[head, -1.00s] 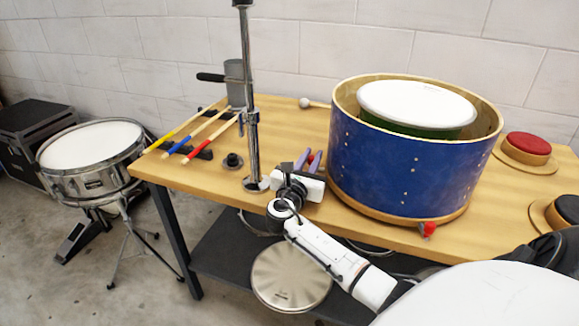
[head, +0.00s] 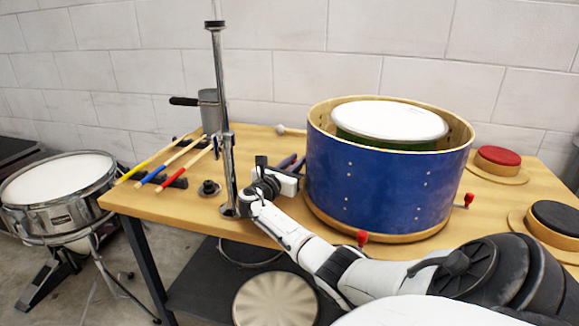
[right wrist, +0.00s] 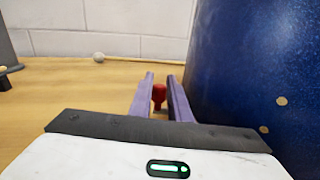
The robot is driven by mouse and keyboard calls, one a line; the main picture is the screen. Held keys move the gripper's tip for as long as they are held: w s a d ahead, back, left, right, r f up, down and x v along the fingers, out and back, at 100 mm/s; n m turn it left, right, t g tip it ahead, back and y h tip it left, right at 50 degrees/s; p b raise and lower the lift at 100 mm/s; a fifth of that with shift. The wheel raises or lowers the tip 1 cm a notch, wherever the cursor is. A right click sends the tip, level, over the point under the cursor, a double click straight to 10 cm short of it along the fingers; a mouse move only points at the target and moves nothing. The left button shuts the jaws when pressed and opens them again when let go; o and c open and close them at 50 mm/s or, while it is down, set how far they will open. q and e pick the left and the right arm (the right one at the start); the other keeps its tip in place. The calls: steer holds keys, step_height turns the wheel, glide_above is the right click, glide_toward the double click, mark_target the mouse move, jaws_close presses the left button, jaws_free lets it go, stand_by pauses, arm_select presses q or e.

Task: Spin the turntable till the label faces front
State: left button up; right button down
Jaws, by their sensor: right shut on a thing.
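The blue drum shell (head: 388,178) stands on the round wooden turntable (head: 400,236) on the bench. A white drumhead with a green rim (head: 390,120) sits inside it. No label shows on the side facing me. Red knobs stick out at the turntable's front (head: 362,238) and right (head: 467,200). My right gripper (head: 297,163) is at the drum's left side. In the right wrist view its purple fingers (right wrist: 160,82) are shut on another red knob (right wrist: 159,95), close beside the blue shell (right wrist: 250,70). My left gripper is out of view.
A chrome post (head: 226,120) stands just left of my right gripper. Sticks (head: 170,163) and a grey cup (head: 210,110) are behind it. A red pad (head: 497,158) and a black pad (head: 556,218) lie right. A snare drum (head: 58,180) stands left of the bench (head: 260,140).

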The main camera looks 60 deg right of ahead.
steer(key=shift+w+d, duration=0.15)
steer(key=shift+d, duration=0.55)
steer(key=c, duration=1.9)
jaws_free()
steer(key=shift+c, duration=0.2)
steer(key=shift+s+a+p, duration=0.2)
steer(key=shift+a+p, duration=0.05)
steer(key=shift+a, duration=1.65)
steer(key=shift+s+a+p, duration=0.2)
steer(key=shift+a+p, duration=0.05)
steer(key=shift+a, duration=1.6)
steer(key=shift+c, duration=0.5)
